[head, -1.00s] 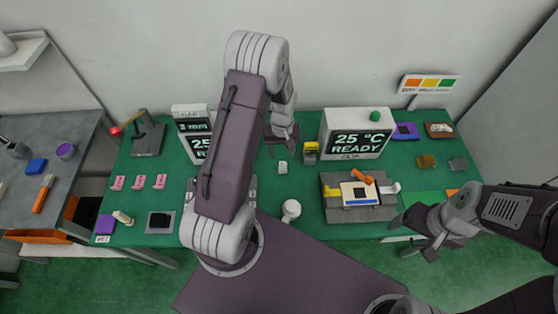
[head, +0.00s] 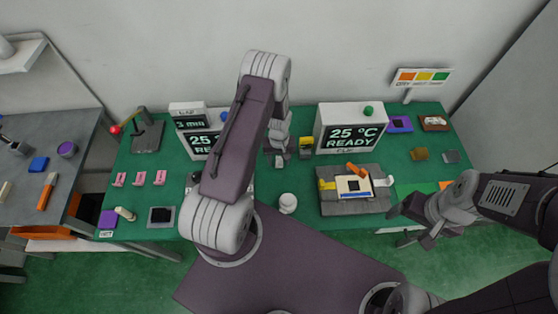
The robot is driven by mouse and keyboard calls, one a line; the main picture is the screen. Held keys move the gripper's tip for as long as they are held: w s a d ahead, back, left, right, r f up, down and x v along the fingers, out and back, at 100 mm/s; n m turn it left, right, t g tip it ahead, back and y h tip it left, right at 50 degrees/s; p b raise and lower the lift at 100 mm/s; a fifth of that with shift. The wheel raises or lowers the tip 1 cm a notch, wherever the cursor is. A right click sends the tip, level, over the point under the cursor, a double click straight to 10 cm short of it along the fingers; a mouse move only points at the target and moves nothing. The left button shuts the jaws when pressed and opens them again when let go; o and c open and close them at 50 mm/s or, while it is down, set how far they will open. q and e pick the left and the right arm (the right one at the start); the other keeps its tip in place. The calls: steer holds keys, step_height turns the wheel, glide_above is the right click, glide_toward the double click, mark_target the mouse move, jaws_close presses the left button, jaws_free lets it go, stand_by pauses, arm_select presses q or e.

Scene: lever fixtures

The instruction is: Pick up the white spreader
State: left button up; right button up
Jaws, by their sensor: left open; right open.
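I cannot tell for certain which thing is the white spreader. A small off-white piece (head: 125,213) lies tilted beside a purple block at the table's left front. A small white item (head: 279,161) lies on the green table near my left gripper. My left gripper (head: 276,149) is open above the table's middle, close to that white item; its arm hides part of the table and a display. My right gripper (head: 414,226) is open and empty near the table's front right edge.
A grey fixture (head: 351,204) with an orange lever stands right of centre. A white round cup (head: 288,204) stands left of it. A READY display (head: 349,129) stands behind. A red-knobbed lever fixture (head: 147,136) stands at back left. Three pink pieces (head: 139,178) lie left.

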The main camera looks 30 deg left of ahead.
mark_target(279, 158)
arm_select(q)
jaws_close()
step_height(279, 158, up, 10)
steer(key=shift+r+b, duration=0.1)
steer(key=shift+b, duration=0.6)
steer(key=c, duration=1)
jaws_free()
jaws_close()
